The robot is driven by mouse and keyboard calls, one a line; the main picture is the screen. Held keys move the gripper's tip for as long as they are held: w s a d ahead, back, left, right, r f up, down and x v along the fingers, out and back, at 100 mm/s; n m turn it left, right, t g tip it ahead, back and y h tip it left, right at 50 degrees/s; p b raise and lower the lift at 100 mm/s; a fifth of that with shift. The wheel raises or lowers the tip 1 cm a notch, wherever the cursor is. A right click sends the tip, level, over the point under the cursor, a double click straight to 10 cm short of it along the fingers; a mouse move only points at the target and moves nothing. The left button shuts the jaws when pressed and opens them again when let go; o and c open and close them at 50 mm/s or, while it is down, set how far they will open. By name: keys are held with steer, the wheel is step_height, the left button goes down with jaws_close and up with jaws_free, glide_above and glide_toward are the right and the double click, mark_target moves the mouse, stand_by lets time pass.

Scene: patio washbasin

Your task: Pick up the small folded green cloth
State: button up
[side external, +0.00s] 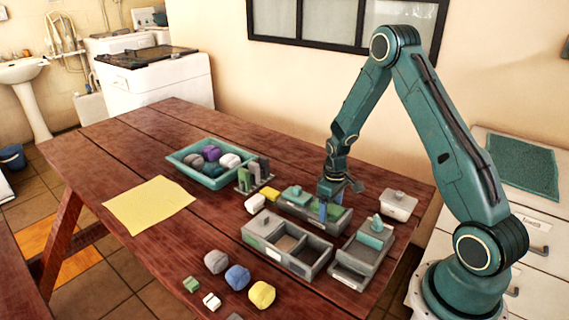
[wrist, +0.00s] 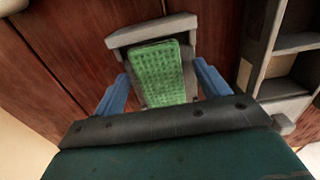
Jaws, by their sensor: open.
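A small folded green cloth (wrist: 157,72) with a textured face lies in a grey tray compartment (wrist: 151,31) in the wrist view. In the side view the green piece (side external: 336,213) shows at the right end of the grey tray (side external: 301,217), partly hidden by my gripper (side external: 324,210). My gripper (wrist: 161,86) is open, with one blue finger on each side of the cloth in the wrist view. I cannot tell whether the fingers touch the cloth or the tray walls.
A grey divided box (side external: 287,246) stands in front, and another grey box (side external: 361,255) with a teal item stands to the right. A blue-green tray (side external: 186,161) of rounded items and a yellow cloth (side external: 149,204) lie left. Several loose blocks lie near the front edge.

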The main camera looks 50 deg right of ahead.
mark_target(331, 208)
steer(key=c, duration=1.1)
steer(key=shift+o, duration=0.2)
steer(key=shift+r, duration=0.1)
step_height(331, 208, up, 20)
stand_by(0.5)
